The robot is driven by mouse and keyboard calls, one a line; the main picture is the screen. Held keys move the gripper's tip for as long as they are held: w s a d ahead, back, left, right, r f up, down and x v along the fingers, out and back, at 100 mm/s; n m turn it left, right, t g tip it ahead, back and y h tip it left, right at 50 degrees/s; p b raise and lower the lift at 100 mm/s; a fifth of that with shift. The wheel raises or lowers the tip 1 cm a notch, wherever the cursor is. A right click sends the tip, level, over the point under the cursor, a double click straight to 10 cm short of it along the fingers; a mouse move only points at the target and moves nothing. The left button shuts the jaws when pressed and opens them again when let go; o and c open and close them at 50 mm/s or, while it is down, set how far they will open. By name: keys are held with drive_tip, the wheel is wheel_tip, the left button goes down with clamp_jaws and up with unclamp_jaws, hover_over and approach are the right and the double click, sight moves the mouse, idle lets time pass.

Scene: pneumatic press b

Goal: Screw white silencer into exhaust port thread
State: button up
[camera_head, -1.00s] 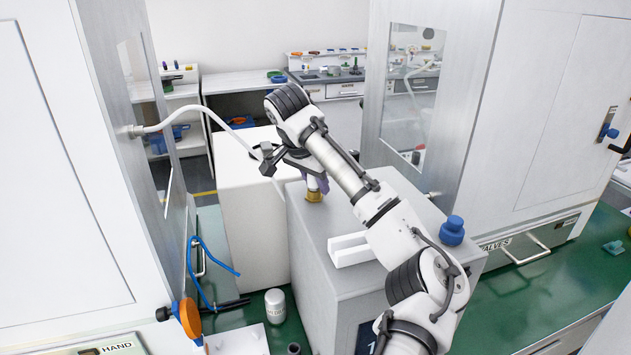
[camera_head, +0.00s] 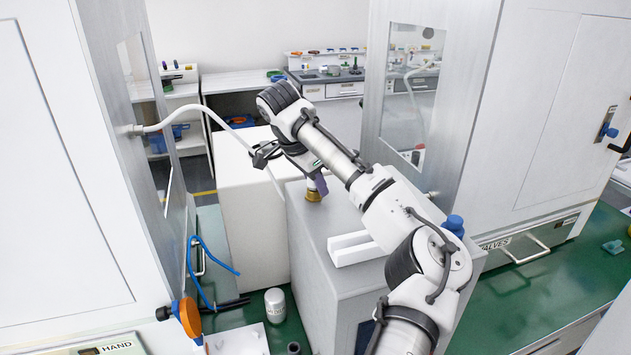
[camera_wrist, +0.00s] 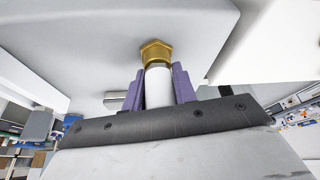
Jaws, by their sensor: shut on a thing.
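The white silencer (camera_wrist: 158,88) is a short white cylinder held upright between the purple fingers of my gripper (camera_wrist: 158,85). Its end meets the brass exhaust port fitting (camera_wrist: 156,52), a hex-shaped piece; how deep the thread sits inside cannot be told. In the head view the brass fitting (camera_head: 313,194) stands on top of the grey box, with a bit of white just above it. My gripper (camera_head: 319,184) is above the fitting, shut on the silencer, and mostly hidden by my wrist.
A white slotted block (camera_head: 352,248) lies on the grey press box (camera_head: 315,235) near the fitting. A blue knob (camera_head: 454,224) is partly hidden behind my arm. A white hose (camera_head: 180,120) runs from the left cabinet.

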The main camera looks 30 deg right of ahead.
drive_tip(key=shift+s+f, duration=0.1)
drive_tip(key=o, duration=0.5)
drive_tip(key=shift+d, duration=0.1)
drive_tip(key=shift+n+t, duration=0.3)
drive_tip(key=shift+n, duration=0.6)
drive_tip(key=shift+n, duration=0.4)
drive_tip(key=shift+n+t, duration=0.4)
